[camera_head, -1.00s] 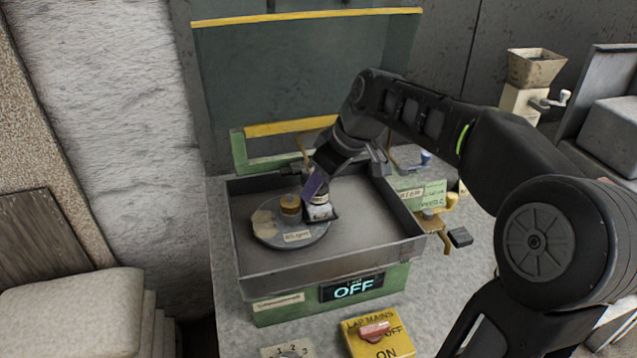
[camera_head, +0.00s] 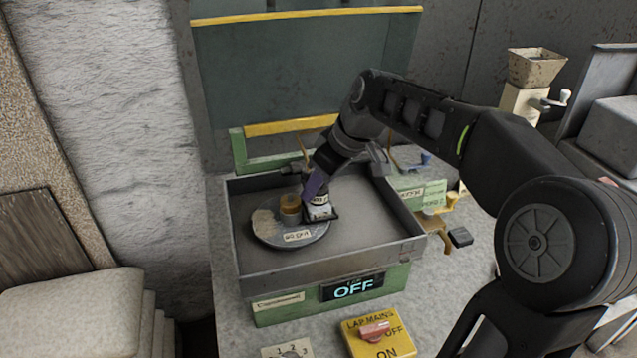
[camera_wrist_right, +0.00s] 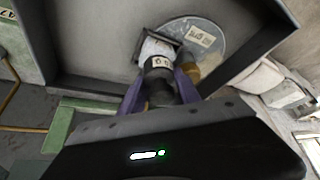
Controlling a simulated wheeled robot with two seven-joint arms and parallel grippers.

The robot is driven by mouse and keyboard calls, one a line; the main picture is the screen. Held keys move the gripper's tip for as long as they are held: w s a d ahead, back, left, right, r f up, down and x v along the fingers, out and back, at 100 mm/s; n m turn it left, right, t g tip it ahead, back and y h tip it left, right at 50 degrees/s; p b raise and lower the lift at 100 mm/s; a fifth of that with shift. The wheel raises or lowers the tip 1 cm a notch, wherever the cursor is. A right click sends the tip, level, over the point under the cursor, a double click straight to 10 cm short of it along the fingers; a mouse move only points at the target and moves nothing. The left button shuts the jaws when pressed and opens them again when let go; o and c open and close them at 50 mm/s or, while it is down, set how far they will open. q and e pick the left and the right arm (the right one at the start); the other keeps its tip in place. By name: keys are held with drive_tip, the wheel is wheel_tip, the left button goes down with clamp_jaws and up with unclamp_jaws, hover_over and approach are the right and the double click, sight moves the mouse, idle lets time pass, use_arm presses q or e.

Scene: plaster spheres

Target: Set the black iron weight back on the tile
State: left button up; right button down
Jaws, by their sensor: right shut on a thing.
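My right gripper (camera_head: 316,188) reaches down into the lap machine's tray from the upper right. In the right wrist view its purple fingers (camera_wrist_right: 160,78) are shut on the black iron weight (camera_wrist_right: 158,64), which carries a pale label. Just beyond the weight is a whitish piece in a dark frame, apparently the tile (camera_wrist_right: 153,47), at the edge of the grey round plate (camera_wrist_right: 211,33). In the head view the fingers largely hide the weight; whether it touches the tile I cannot tell. My left gripper is not in view.
The tray's walls (camera_head: 330,263) surround the work, with a raised green lid (camera_head: 300,75) behind. The display reads OFF (camera_head: 353,287). A yellow switch box (camera_head: 378,341) stands in front.

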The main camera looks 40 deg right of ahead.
drive_tip(key=shift+f, duration=0.25)
drive_tip(key=c, duration=0.8)
unclamp_jaws()
drive_tip(key=shift+o, duration=0.2)
drive_tip(key=shift+s+a+f, duration=0.1)
drive_tip(key=shift+f, duration=0.1)
drive_tip(key=shift+r, duration=0.1)
drive_tip(key=shift+r+p, duration=0.7)
drive_tip(key=shift+r, duration=0.45)
drive_tip(key=shift+r+p, duration=0.6)
drive_tip(key=shift+r, duration=0.35)
